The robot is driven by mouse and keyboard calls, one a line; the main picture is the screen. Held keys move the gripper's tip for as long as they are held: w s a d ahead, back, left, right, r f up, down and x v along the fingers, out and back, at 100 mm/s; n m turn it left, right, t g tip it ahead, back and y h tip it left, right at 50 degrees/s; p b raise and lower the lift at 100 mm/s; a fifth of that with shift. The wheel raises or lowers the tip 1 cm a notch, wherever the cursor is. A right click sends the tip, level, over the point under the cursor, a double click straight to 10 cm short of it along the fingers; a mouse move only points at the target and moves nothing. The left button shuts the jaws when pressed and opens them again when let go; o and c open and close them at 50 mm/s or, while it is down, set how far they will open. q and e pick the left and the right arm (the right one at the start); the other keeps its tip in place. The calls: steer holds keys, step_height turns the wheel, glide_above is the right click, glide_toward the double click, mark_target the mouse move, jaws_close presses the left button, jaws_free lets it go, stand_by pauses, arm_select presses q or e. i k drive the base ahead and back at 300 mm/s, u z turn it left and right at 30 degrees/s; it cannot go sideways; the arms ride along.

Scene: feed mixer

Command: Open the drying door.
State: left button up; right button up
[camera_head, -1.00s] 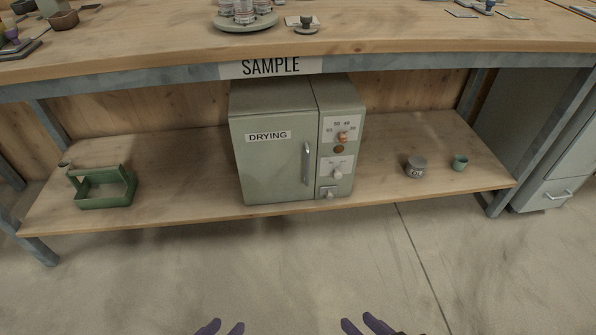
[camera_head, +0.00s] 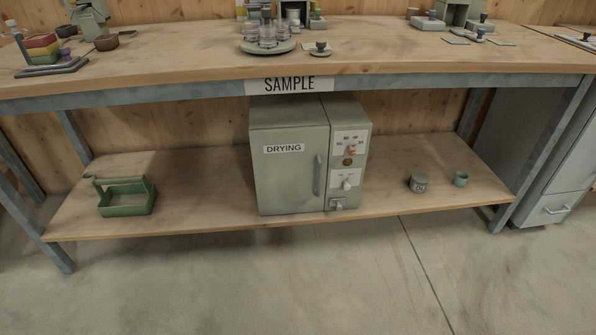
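The drying oven is a grey-green box on the lower shelf under the bench. Its drying door (camera_head: 288,178) carries a "DRYING" label and is shut. A vertical bar handle (camera_head: 317,175) sits on the door's right side. A control panel (camera_head: 348,164) with knobs is to the right of the door. Neither of my grippers shows in the head view now.
The lower shelf (camera_head: 205,190) also holds a green carrier (camera_head: 127,205) at left, and a small jar (camera_head: 418,184) and a green cup (camera_head: 460,179) at right. The bench top (camera_head: 200,62) overhangs the oven. The floor (camera_head: 290,285) in front is clear.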

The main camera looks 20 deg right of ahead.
mark_target(289, 165)
steer(key=z, duration=0.25)
steer(key=i, duration=1.05)
steer(key=z, duration=0.25)
